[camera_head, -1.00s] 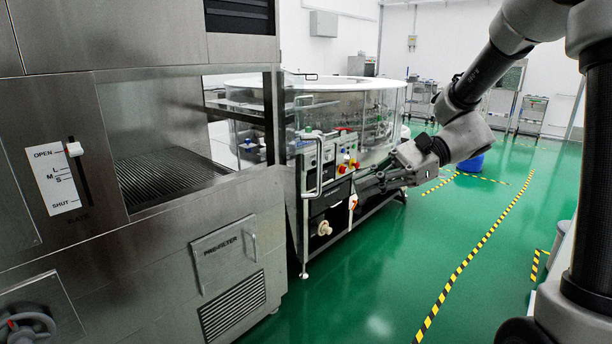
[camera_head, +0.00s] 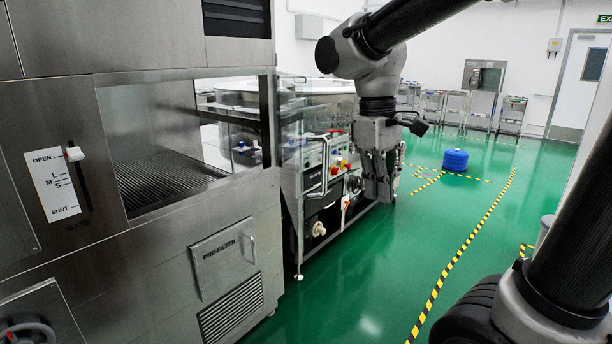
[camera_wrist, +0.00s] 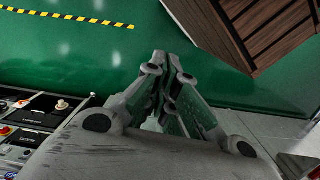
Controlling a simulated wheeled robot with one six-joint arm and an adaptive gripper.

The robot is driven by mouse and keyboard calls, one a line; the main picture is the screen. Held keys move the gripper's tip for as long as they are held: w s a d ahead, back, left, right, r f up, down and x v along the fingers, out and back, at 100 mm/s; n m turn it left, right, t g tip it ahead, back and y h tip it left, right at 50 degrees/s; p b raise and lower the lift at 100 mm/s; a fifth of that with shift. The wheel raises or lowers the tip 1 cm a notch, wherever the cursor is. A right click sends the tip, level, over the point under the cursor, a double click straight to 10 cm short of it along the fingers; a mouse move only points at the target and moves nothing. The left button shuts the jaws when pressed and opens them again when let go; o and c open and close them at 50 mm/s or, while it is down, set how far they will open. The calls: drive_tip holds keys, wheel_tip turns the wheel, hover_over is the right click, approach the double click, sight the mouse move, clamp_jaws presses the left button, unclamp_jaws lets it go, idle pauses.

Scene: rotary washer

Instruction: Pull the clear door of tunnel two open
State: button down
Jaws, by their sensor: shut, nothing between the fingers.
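A clear panel (camera_head: 292,135) stands at the right end of the steel tunnel housing (camera_head: 130,250), with a pale bar handle (camera_head: 325,168) beside it. I cannot tell from the picture whether this is the door of tunnel two, or whether it stands open. My gripper (camera_head: 380,200) hangs pointing down to the right of the handle, apart from it, in front of the washer's right side. In the wrist view my gripper (camera_wrist: 170,62) is shut, with its fingers together and empty. No clear door shows in the wrist view.
The washer's control panel (camera_head: 335,180) has red and yellow knobs. A gate lever (camera_head: 75,154) and a pre-filter hatch (camera_head: 222,258) are on the housing. A blue drum (camera_head: 455,160) stands on the open green floor. A brown slatted object (camera_wrist: 255,30) fills the wrist view's upper right.

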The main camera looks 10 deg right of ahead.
sight(303, 175)
drive_tip(key=w+a+r+n+t+h, duration=0.1)
drive_tip(key=w+a+r+n+h, duration=0.1)
drive_tip(key=w+a+n+h, duration=0.3)
drive_tip(key=w+a+r+n, duration=0.2)
drive_tip(key=a+n, duration=0.2)
drive_tip(key=a, duration=0.3)
drive_tip(key=w+a+r+n+t+h, duration=0.1)
drive_tip(key=w+a+r+n+h, duration=0.2)
drive_tip(key=a, duration=0.4)
drive_tip(key=shift+n, duration=0.7)
drive_tip(key=x, duration=1)
drive_tip(key=shift+a+f, duration=0.1)
drive_tip(key=shift+f, duration=0.15)
drive_tip(key=shift+w+d+f, duration=0.15)
drive_tip(key=shift+d, duration=0.95)
drive_tip(key=shift+w+d+f, duration=0.15)
drive_tip(key=shift+d, duration=1)
